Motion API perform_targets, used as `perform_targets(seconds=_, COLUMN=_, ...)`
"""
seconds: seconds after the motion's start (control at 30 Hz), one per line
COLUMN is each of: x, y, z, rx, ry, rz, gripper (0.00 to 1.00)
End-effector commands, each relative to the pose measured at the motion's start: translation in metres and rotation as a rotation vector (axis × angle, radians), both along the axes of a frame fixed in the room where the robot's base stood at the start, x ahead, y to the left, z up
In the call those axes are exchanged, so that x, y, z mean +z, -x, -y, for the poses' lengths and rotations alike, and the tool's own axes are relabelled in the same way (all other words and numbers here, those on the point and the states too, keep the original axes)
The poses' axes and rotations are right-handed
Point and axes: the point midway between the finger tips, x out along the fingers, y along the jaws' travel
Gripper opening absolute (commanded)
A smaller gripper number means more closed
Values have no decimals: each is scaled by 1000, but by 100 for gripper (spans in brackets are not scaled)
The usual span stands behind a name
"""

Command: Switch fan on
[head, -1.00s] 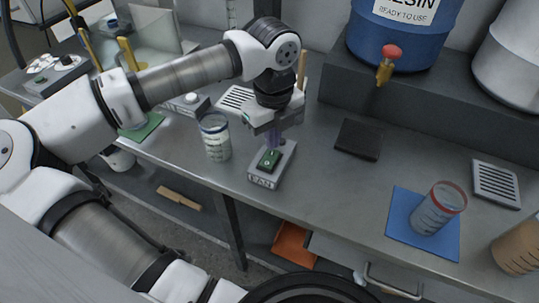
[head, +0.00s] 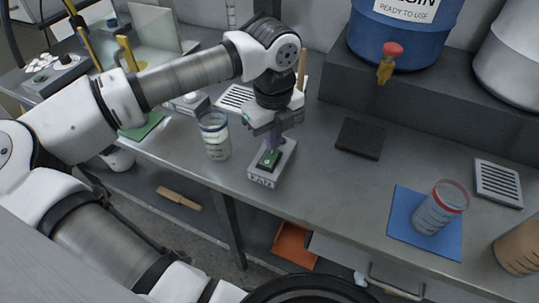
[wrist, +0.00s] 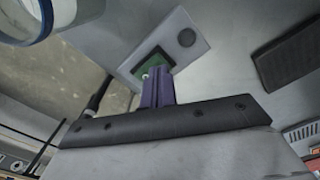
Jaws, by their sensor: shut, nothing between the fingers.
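The fan switch is a light grey box (head: 284,164) with FAN on its front face and a green rocker (head: 266,161) on top. It sits near the front edge of the bench. My gripper (head: 272,149) is shut and empty, pointing down with its purple fingertips at the rocker's far part. They hide that part, and I cannot tell whether they touch it. In the wrist view, the shut fingers (wrist: 158,88) overlap the green rocker (wrist: 153,63) on the grey box (wrist: 188,28), which also has a dark round spot.
A dark pad (head: 359,138) lies to the right. Farther right, a red-rimmed cup (head: 440,208) stands on a blue mat (head: 400,236). A blue drum with a tap (head: 388,63) is on the raised shelf behind.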

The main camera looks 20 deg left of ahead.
Motion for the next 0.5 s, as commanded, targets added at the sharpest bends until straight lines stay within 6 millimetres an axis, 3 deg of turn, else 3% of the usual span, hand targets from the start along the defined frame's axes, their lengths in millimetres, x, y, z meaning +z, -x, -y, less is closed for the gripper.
perform_targets(seconds=0.5, x=-8, y=0, z=0, rx=0, ry=0, rz=0, gripper=0)
